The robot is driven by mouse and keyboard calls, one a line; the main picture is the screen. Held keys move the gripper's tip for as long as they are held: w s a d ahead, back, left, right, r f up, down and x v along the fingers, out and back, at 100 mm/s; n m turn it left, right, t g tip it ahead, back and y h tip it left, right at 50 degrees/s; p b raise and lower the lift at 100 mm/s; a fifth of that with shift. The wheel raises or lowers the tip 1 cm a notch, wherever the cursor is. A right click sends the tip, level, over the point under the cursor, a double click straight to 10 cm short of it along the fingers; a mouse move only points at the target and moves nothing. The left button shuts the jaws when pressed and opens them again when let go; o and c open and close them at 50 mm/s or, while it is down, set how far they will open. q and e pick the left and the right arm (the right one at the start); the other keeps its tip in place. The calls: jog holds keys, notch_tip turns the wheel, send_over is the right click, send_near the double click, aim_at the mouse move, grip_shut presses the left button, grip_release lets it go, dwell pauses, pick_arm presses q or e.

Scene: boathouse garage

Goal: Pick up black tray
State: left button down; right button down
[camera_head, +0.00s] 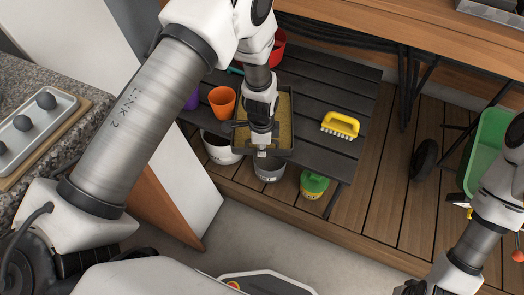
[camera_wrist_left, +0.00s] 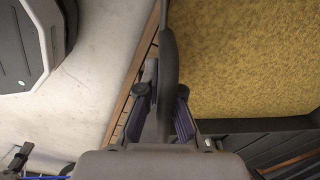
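The black tray (camera_head: 291,108) lies on the dark slatted table and holds a yellow-brown, grainy fill. My left gripper (camera_head: 262,152) is at its near edge in the head view and hides part of that side. In the left wrist view the tray's rim (camera_wrist_left: 168,60) runs between the two fingers of the left gripper (camera_wrist_left: 162,115). The fingers stand apart, one on each side of the rim, with a gap visible on the left. My right gripper (camera_head: 412,288) is cut off at the bottom edge of the head view.
The dark table (camera_head: 320,88) also bears an orange pot (camera_head: 222,101) left of the tray and a yellow brush (camera_head: 340,125) on the right. Below stand a white pot (camera_head: 219,150), a grey pot (camera_head: 269,169) and a green can (camera_head: 314,184). A green wheelbarrow (camera_head: 487,145) is at right.

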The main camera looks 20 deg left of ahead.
pick_arm(q)
jog(key=shift+d, duration=0.1)
jog(key=shift+f, duration=0.2)
jog(key=c, duration=1.3)
grip_release()
jog(key=shift+r, duration=0.1)
